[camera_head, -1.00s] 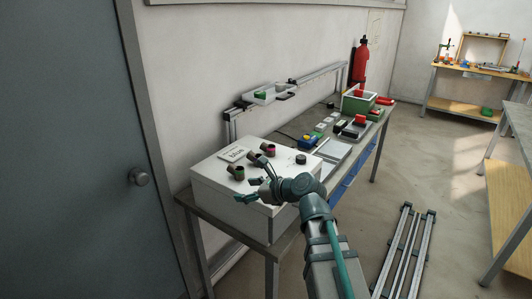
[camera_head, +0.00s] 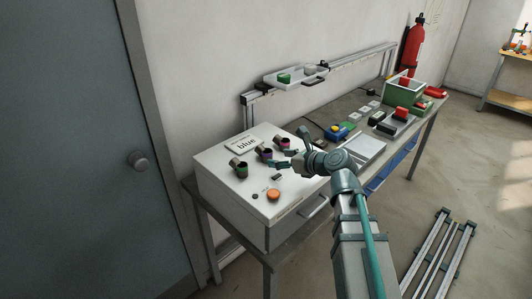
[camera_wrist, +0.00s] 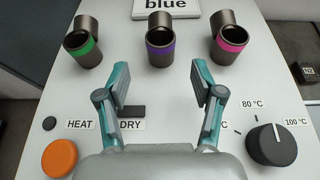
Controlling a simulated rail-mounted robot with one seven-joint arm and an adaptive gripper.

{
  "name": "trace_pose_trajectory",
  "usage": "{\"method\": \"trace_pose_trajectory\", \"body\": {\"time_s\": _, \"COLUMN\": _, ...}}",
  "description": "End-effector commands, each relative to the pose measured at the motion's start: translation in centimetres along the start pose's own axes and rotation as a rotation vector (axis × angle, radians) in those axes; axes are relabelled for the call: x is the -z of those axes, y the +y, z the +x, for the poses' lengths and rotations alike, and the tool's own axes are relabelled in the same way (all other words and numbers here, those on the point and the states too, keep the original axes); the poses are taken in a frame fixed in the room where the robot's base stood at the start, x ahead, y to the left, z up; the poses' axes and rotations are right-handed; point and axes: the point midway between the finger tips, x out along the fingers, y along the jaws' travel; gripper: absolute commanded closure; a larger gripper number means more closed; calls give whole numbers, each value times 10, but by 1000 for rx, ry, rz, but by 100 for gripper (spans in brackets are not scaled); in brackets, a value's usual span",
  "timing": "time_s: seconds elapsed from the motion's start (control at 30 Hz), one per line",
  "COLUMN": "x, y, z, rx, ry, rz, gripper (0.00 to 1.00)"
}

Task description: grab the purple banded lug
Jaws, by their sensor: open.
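The purple banded lug (camera_wrist: 160,47) is the middle of three dark angled lugs on top of the white box, with a purple ring below its open mouth. It also shows in the head view (camera_head: 265,153). A green banded lug (camera_wrist: 84,47) stands to its left and a pink banded lug (camera_wrist: 230,45) to its right. My gripper (camera_wrist: 159,78) is open and empty, its fingers apart on the near side of the purple lug. In the head view my gripper (camera_head: 283,163) is over the box top, close to the lugs.
The white box (camera_head: 233,207) carries a "blue" sign (camera_wrist: 165,8), an orange button (camera_wrist: 60,158) and a black temperature dial (camera_wrist: 271,146). A rail with a white tray (camera_head: 293,77) runs behind. Several small parts and a green bin (camera_head: 402,91) stand farther along the bench.

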Motion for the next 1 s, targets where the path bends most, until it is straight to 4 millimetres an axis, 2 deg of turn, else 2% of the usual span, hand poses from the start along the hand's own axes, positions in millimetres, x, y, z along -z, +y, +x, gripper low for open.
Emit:
{"method": "trace_pose_trajectory", "body": {"time_s": 0.1, "x": -1, "y": 0, "z": 16, "rx": -2, "ry": 1, "rz": 0, "gripper": 33}}
{"method": "trace_pose_trajectory", "body": {"time_s": 0.37, "x": -6, "y": 0, "z": 31, "rx": -2, "ry": 1, "rz": -1, "gripper": 33}}
{"method": "trace_pose_trajectory", "body": {"time_s": 0.63, "x": -10, "y": 0, "z": 67, "rx": -2, "ry": 2, "rz": -1, "gripper": 33}}
{"method": "trace_pose_trajectory", "body": {"time_s": 0.9, "x": -9, "y": 0, "z": 71, "rx": 1, "ry": 0, "rz": -1, "gripper": 33}}
{"method": "trace_pose_trajectory", "body": {"time_s": 0.93, "x": -9, "y": 0, "z": 71, "rx": 1, "ry": 0, "rz": -1, "gripper": 35}}
{"method": "trace_pose_trajectory", "body": {"time_s": 1.0, "x": -9, "y": 0, "z": 71, "rx": 0, "ry": 0, "rz": -1, "gripper": 46}}
